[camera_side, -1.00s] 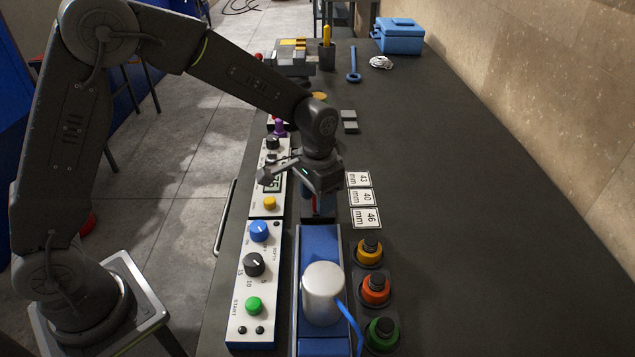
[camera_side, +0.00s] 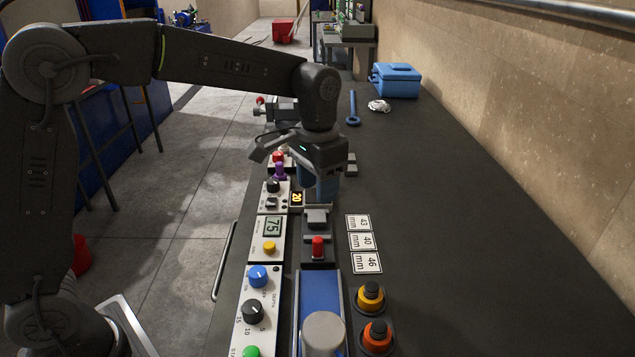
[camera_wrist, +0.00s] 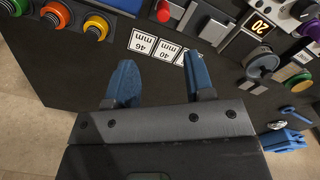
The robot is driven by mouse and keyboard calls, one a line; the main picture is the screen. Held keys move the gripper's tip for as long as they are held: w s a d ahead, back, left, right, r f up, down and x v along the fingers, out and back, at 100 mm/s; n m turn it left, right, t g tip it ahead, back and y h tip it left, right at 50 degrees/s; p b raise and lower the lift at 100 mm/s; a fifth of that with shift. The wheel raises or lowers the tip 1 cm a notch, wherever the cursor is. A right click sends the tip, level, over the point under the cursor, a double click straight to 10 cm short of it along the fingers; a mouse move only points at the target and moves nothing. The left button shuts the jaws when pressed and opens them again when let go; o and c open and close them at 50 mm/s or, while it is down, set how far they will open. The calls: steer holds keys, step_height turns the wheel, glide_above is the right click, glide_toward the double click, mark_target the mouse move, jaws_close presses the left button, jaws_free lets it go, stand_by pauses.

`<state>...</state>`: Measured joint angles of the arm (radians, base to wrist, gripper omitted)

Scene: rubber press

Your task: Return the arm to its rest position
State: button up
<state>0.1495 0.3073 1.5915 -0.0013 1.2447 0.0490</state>
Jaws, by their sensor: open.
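My gripper (camera_side: 322,188) hangs from my raised arm above the bench, over the far end of the press line, with its fingers partly hidden by its body in the side view. In the wrist view my gripper (camera_wrist: 160,85) shows two blue fingers spread apart with nothing between them. Below and in front of it in the side view is a dark fixture with a red knob (camera_side: 318,247). A blue press bed (camera_side: 320,290) with a grey cylinder (camera_side: 323,333) lies nearer the camera.
Control panels with a display (camera_side: 273,227) and a blue knob (camera_side: 257,276) line the bench's left side. Size cards (camera_side: 361,241), a yellow button (camera_side: 370,297) and an orange button (camera_side: 377,335) lie right of the press. A blue toolbox (camera_side: 396,80) stands far back. The bench's right side is clear.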

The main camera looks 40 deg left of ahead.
steer(key=s+a+r+n+t, duration=0.1)
steer(key=s+a+r+t, duration=0.3)
steer(key=s, duration=0.7)
steer(key=s+a+f+n+t, duration=0.1)
steer(key=s+a, duration=0.1)
steer(key=s, duration=0.9)
steer(key=shift+a+f+t, duration=0.2)
steer(key=shift+f+t, duration=0.1)
